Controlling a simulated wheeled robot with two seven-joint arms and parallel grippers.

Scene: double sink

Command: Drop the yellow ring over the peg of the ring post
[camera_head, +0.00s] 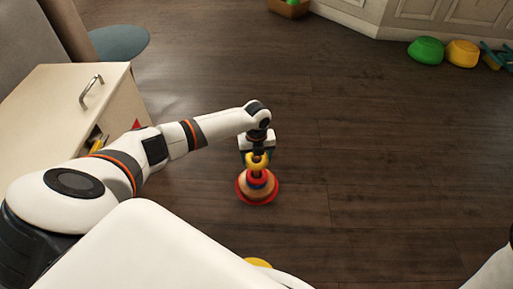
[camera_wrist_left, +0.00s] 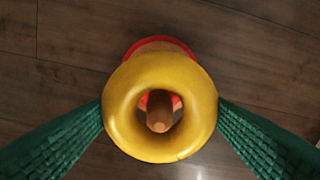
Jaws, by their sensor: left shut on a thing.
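The yellow ring (camera_head: 257,162) is held flat between the fingers of my left gripper (camera_head: 257,153). In the left wrist view the ring (camera_wrist_left: 160,76) lies between the two green fingertips, touching both. The ring post (camera_head: 258,200) stands on the floor straight below the gripper, with a red base, a wooden-coloured body and red and blue parts. Its brown peg (camera_wrist_left: 160,115) shows through the ring's hole, roughly centred. I cannot tell whether the peg tip is inside the hole or just under it. The ring hides much of the post. My right gripper is out of view.
A pale cabinet (camera_head: 60,115) with a handle stands at the left. A green bowl-like thing (camera_head: 426,50) and a yellow one (camera_head: 462,53) lie by the back-right wall. Another yellow thing (camera_head: 258,262) is partly hidden at the bottom. The floor right of the post is clear.

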